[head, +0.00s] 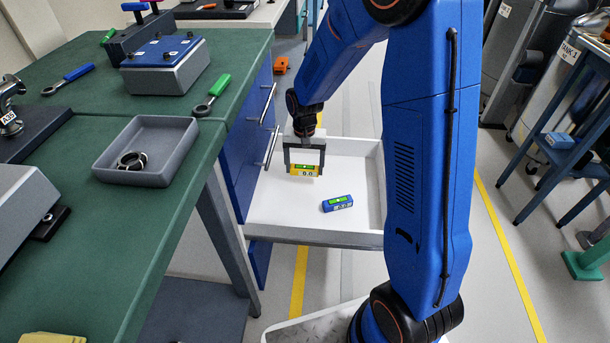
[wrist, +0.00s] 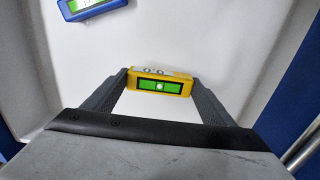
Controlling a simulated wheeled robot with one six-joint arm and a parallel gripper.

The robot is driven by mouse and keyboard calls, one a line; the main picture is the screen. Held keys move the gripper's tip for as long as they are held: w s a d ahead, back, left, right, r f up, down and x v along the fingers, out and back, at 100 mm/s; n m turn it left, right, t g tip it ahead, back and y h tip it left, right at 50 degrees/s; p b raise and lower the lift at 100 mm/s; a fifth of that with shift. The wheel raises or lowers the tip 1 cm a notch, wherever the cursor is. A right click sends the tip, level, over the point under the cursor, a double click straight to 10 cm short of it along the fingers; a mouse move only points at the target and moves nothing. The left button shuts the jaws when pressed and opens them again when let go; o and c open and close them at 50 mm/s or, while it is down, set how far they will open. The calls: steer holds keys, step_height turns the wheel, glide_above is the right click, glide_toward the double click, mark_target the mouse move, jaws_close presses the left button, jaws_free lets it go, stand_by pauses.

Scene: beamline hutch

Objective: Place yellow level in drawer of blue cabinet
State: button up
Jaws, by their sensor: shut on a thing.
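My gripper (head: 304,165) reaches down into the open drawer (head: 272,207) of the blue cabinet (head: 240,150). It is shut on the yellow level (head: 304,171), a small yellow block with a green window. In the wrist view, the yellow level (wrist: 160,82) sits between the two fingertips, over the white drawer floor. I cannot tell whether it touches the floor. A blue level (head: 337,203) lies on the drawer floor to the right and nearer the front. It also shows at the top left of the wrist view (wrist: 90,7).
The green worktop (head: 90,240) above the cabinet holds a grey tray (head: 147,150) with a ring, a grey box with a blue top (head: 164,64) and hand tools. The drawer walls surround my gripper. Most of the drawer floor is bare. A blue stand (head: 570,145) is at right.

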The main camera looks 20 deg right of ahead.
mark_target(305, 175)
steer(key=shift+f, duration=2)
steer(key=shift+f, duration=0.1)
steer(key=o, duration=1.1)
